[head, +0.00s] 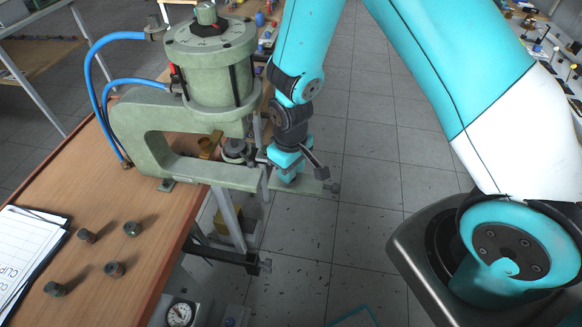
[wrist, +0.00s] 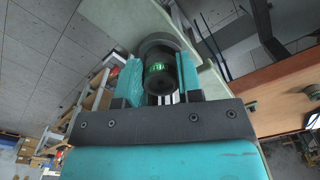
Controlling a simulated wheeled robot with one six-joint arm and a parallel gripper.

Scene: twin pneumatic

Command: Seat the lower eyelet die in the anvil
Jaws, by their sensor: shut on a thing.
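The green pneumatic press (head: 210,75) stands on the bench edge, its C-shaped frame open toward my arm. My gripper (head: 258,157) reaches into the throat from the right, below the ram. In the wrist view it (wrist: 158,98) is shut on a dark cylindrical die (wrist: 159,75) with a bright green band. Beyond the die is a grey round part (wrist: 160,43), seemingly the anvil, on the press's lower arm. In the head view a dark round part (head: 235,149) shows at the fingertips; I cannot tell die from anvil there. Whether the die is seated or above the anvil is unclear.
A brass-coloured block (head: 208,144) is behind the throat. Blue hoses (head: 92,75) run left of the press.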

